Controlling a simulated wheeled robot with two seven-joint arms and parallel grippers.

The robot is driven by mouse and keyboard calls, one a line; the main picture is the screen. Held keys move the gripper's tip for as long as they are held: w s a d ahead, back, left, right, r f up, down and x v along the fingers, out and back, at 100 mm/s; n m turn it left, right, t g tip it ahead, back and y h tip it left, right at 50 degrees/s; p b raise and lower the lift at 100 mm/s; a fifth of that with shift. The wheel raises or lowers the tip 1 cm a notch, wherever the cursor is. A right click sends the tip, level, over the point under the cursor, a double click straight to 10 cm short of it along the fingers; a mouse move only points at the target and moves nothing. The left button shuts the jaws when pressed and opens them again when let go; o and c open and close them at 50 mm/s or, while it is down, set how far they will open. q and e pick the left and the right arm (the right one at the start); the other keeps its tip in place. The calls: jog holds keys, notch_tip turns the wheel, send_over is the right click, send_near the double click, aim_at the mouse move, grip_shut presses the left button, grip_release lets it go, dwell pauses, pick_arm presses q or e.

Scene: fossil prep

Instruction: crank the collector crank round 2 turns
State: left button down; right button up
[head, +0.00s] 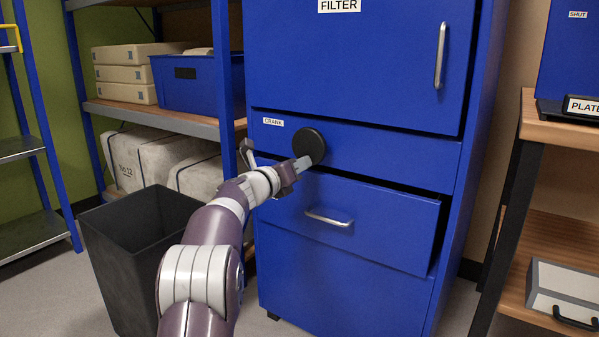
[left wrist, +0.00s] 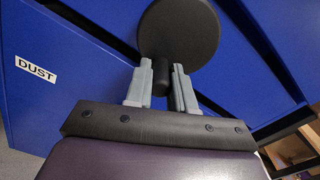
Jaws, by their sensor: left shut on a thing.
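The collector crank is a round black disc (head: 311,142) on the front of the blue filter cabinet, right of the small CRANK label (head: 273,122). In the left wrist view the disc (left wrist: 178,28) fills the top middle, with a short dark handle (left wrist: 163,78) standing out from it. My left gripper (head: 302,163) reaches in from the lower left in the head view. In the left wrist view its grey fingers (left wrist: 163,88) are shut on the handle, one on each side. My right gripper is not in view.
Below the crank, a blue drawer (head: 372,220) with a metal handle stands slightly out. A dark open bin (head: 118,265) stands on the floor at left, near my arm. Shelves with boxes (head: 125,75) are behind it. A wooden-topped bench (head: 560,132) is at right.

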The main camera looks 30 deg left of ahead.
pick_arm(q)
jog(key=shift+a+f+m, duration=0.1)
jog(key=shift+a+m, duration=0.05)
jog(key=shift+m, duration=0.25)
jog(key=c, duration=1)
grip_release()
jog(key=shift+o, duration=0.2)
jog(key=s+a+p, duration=0.1)
jog(key=s+p, duration=0.2)
jog(key=s, duration=0.9)
jog(key=shift+s, duration=0.3)
